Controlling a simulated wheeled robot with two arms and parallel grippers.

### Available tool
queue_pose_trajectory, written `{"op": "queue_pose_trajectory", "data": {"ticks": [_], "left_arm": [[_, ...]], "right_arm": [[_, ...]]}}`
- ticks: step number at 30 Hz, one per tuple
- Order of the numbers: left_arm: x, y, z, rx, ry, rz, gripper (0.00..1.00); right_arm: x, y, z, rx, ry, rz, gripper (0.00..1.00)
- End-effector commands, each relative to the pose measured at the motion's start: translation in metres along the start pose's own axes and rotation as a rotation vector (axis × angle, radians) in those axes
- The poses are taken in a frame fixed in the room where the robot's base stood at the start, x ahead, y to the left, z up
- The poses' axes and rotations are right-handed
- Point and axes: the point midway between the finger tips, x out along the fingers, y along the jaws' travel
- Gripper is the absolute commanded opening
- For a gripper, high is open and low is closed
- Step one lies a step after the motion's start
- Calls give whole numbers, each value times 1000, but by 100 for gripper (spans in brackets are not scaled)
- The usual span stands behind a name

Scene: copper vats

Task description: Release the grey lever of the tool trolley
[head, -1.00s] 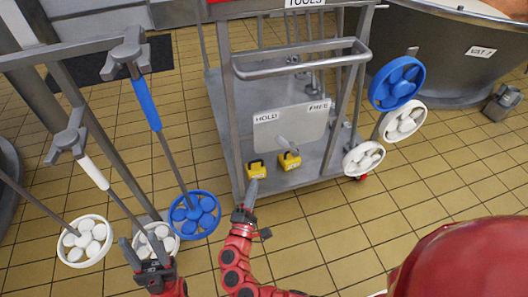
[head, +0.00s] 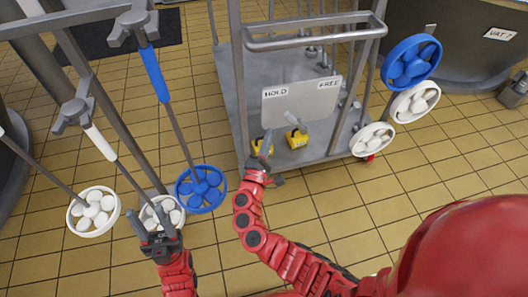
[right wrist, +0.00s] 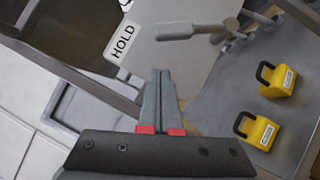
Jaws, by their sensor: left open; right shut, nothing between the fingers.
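The grey lever (head: 292,116) is on the pale panel (head: 303,103) of the tool trolley (head: 237,60), partly blending with it in the head view. In the right wrist view the lever handle (right wrist: 175,31) points left from its pivot, on the side of the HOLD label (right wrist: 122,41). My right gripper (head: 266,140) is shut and empty, below and left of the lever. Its fingertips (right wrist: 160,72) are apart from the handle in the wrist view. My left gripper (head: 157,228) is open at the lower left, near the hanging wheel-ended tools.
Two yellow padlocks (head: 297,138) sit below the panel, close to my right gripper; both show in the right wrist view (right wrist: 277,82). Blue and white wheel-ended tools (head: 201,189) hang at the left. More wheels (head: 411,62) are on the trolley's right. Tiled floor lies open in front.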

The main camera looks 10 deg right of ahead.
Motion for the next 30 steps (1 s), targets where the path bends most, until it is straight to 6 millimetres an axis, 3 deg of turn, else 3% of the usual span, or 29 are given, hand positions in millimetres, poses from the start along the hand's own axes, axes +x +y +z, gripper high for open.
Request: {"op": "queue_pose_trajectory", "data": {"ticks": [3, 10, 30], "left_arm": [[-1, 0, 0, 0, 0, 0, 50], [0, 0, 0, 0, 0, 0, 50], [4, 0, -1, 0, 0, 0, 50]], "right_arm": [[21, 0, 5, 1, -1, 0, 0], [39, 1, 24, 3, 1, 1, 0], [44, 4, 31, 29, 3, -18, 0]]}}
